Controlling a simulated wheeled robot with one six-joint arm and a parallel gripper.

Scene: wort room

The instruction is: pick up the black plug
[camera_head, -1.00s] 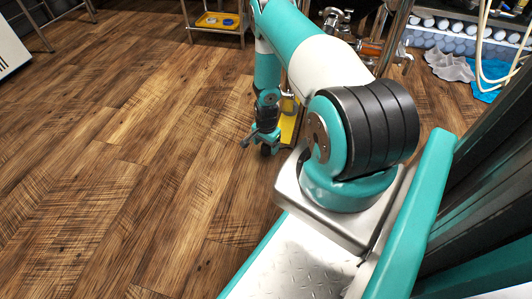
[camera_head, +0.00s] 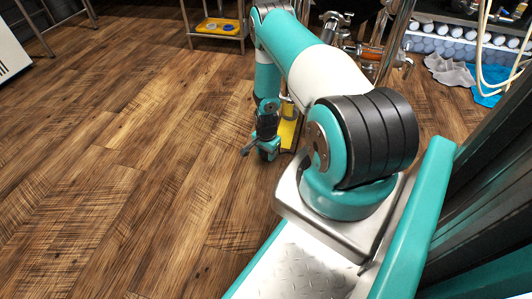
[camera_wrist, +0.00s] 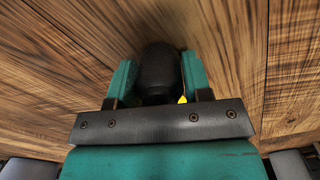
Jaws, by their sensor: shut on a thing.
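My gripper (camera_wrist: 158,90) shows in the wrist view with its two teal fingers on either side of the black plug (camera_wrist: 159,70). The plug is dark and rounded and sits between the fingers, gripped by them. In the head view my gripper (camera_head: 268,152) hangs low over the wooden floor, left of my arm's base. The plug cannot be made out clearly there. Its lower end is hidden in both views, so I cannot tell whether it touches the floor.
A yellow object (camera_head: 289,130) stands right behind my gripper. A metal cart (camera_head: 216,34) with a yellow tray (camera_head: 219,25) is at the back. Pipes and valves (camera_head: 372,48) stand at the back right. The wooden floor (camera_head: 120,170) on the left is clear.

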